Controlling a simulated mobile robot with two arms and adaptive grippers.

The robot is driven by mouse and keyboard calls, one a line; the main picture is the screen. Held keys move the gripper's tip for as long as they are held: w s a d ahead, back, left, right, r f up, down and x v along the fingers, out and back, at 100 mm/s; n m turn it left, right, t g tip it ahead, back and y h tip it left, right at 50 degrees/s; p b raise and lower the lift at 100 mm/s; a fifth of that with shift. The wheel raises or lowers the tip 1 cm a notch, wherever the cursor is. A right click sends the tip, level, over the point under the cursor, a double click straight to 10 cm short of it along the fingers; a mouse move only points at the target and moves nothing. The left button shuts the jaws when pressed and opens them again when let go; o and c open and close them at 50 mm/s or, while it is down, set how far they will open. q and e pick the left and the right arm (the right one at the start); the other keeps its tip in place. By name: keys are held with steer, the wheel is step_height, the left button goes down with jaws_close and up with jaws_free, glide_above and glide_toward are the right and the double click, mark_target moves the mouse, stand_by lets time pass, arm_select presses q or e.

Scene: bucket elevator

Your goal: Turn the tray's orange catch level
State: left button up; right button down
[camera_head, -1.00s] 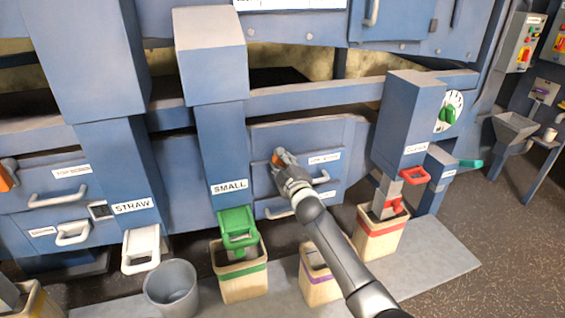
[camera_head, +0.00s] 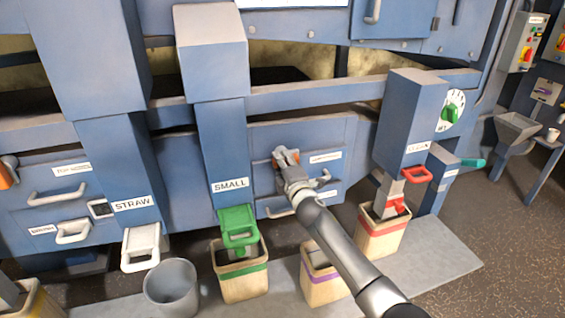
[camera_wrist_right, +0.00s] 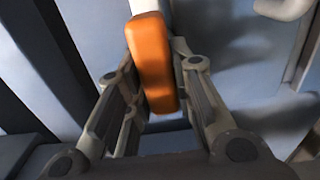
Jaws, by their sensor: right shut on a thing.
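The tray (camera_head: 300,140) is a blue drawer front in the machine, with a white label and a pale handle. Its orange catch (camera_wrist_right: 152,62) is a long block on a pale pivot, between the fingers of my right gripper in the right wrist view. In the head view, only a small orange bit of the catch (camera_head: 277,161) shows beside the fingers. My right gripper (camera_head: 284,157) is shut on the catch. The catch's exact angle on the tray is hard to tell. My left gripper is not in view.
The SMALL chute (camera_head: 222,150) stands left of the tray, with a green gate (camera_head: 237,225) below. Another chute (camera_head: 410,125) with a red handle stands on the right. Bins and a grey bucket (camera_head: 172,288) stand below. Another orange catch (camera_head: 6,176) is at far left.

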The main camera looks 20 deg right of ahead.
steer(key=shift+f, duration=0.15)
steer(key=c, duration=1.2)
jaws_free()
steer(key=shift+c, duration=0.2)
steer(key=shift+s, duration=0.15)
steer(key=s, duration=1.1)
steer(key=shift+s+d, duration=0.2)
steer(key=shift+s, duration=0.2)
